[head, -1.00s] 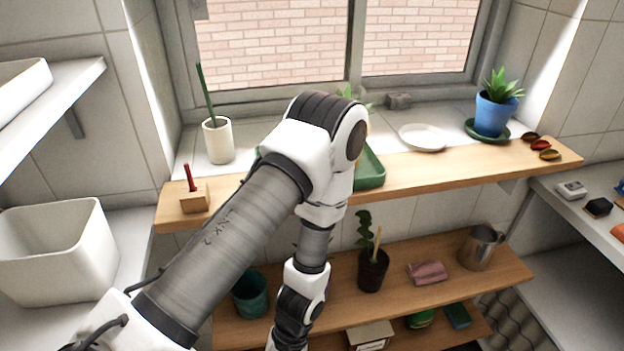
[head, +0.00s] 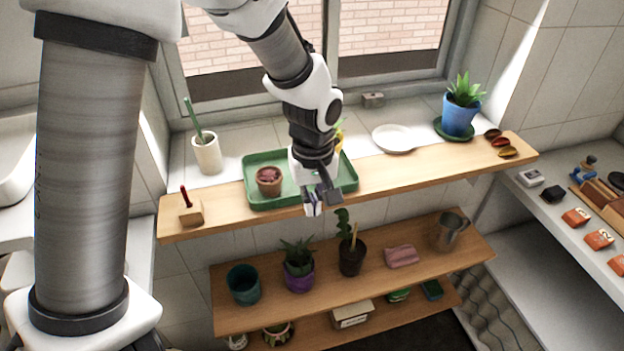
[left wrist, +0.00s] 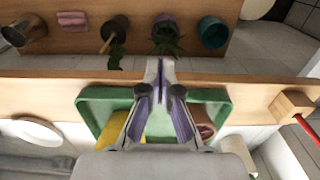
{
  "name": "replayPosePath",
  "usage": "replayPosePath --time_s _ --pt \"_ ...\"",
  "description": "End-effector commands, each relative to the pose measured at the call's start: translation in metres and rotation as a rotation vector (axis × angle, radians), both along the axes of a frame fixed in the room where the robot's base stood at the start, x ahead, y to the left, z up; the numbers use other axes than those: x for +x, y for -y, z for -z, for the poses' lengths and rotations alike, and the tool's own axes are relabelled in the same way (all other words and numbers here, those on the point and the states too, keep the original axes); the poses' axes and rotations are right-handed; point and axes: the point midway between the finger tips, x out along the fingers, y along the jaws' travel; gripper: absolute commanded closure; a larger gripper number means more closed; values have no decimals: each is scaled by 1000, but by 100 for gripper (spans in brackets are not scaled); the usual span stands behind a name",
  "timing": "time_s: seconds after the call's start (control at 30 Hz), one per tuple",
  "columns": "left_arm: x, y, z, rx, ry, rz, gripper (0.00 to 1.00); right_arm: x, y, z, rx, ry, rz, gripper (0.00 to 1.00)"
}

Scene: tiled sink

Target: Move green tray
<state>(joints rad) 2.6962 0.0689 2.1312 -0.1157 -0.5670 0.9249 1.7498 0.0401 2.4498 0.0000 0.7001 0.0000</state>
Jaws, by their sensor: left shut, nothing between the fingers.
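The green tray (head: 260,201) lies on the upper wooden shelf below the window. It holds a small terracotta pot (head: 269,181) at its left and a yellow item, mostly hidden behind my arm, at its right. My left gripper (head: 313,207) is shut and empty, pointing down at the tray's front edge. My right gripper is not in view.
A white plate (head: 394,138) and a blue plant pot (head: 459,117) stand behind. Potted plants and a metal mug (head: 448,232) stand on the shelf below.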

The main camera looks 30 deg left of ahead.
Motion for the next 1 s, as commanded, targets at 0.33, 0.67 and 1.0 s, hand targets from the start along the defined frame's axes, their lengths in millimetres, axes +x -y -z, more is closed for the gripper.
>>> replayPosePath --time_s 0.33,0.67,1.0 --pt "23 -26 23 -3 -1 0 100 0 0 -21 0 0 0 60" --pt "26 -30 25 -1 1 1 100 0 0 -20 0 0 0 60" --pt "45 -52 23 0 0 0 100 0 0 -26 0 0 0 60"
